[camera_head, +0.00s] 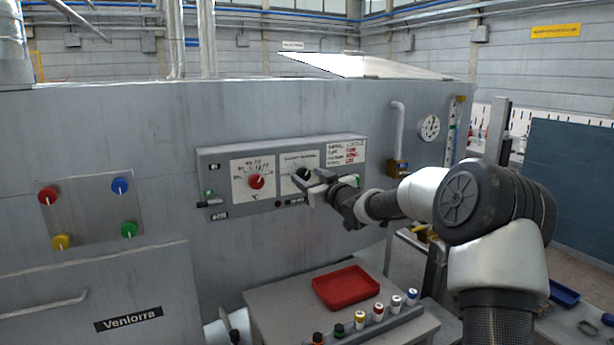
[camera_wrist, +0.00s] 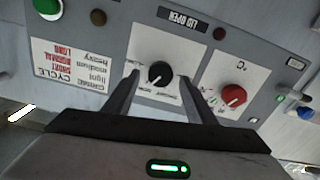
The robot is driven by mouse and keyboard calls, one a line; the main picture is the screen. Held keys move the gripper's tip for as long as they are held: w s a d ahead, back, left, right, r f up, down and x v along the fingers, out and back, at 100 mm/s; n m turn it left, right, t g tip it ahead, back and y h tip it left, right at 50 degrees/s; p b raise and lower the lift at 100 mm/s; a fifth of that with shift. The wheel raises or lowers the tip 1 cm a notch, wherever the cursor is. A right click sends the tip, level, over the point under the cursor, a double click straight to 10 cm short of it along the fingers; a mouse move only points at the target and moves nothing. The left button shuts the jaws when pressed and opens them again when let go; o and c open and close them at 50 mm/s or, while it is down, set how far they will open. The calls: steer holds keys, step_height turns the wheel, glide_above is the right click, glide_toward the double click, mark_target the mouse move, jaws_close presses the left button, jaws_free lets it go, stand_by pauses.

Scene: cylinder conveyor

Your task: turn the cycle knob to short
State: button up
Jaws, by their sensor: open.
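The control panel (camera_head: 215,165) on the grey machine carries a black knob (camera_wrist: 160,73) on a white dial plate. In the wrist view the knob lies between the two fingers of my gripper (camera_wrist: 158,80), which is open. I cannot tell whether the fingers touch it or how far they are from it. The knob's pointer setting is too small to read. In the head view my gripper (camera_head: 303,187) is at the panel and partly covers that dial. A printed cycle card (camera_wrist: 65,65) lists short, normal and long.
A red knob (camera_head: 257,182) on its own dial sits beside the black one. A green lamp (camera_wrist: 47,8) and a "LID OPEN" label (camera_wrist: 183,19) are nearby. Below stands a table with a red tray (camera_head: 347,287) and a rack of several small capped cylinders (camera_head: 378,312).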

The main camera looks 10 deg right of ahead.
steer(key=shift+w+a, duration=0.25)
steer(key=shift+w, duration=0.45)
steer(key=c, duration=1)
steer(key=shift+c, duration=0.2)
steer(key=shift+f+n+b, duration=0.1)
steer(key=shift+n+b, duration=0.2)
steer(key=shift+b, duration=0.15)
steer(key=shift+f+n+b, duration=0.1)
steer(key=shift+n+b, duration=0.45)
steer(key=shift+n, duration=0.05)
steer(key=n+b, duration=0.3)
steer(key=n, duration=0.1)
steer(key=shift+a, duration=0.2)
steer(key=n+b, duration=0.3)
steer(key=n, duration=0.2)
steer(key=shift+n+b, duration=0.35)
steer(key=shift+n, duration=0.05)
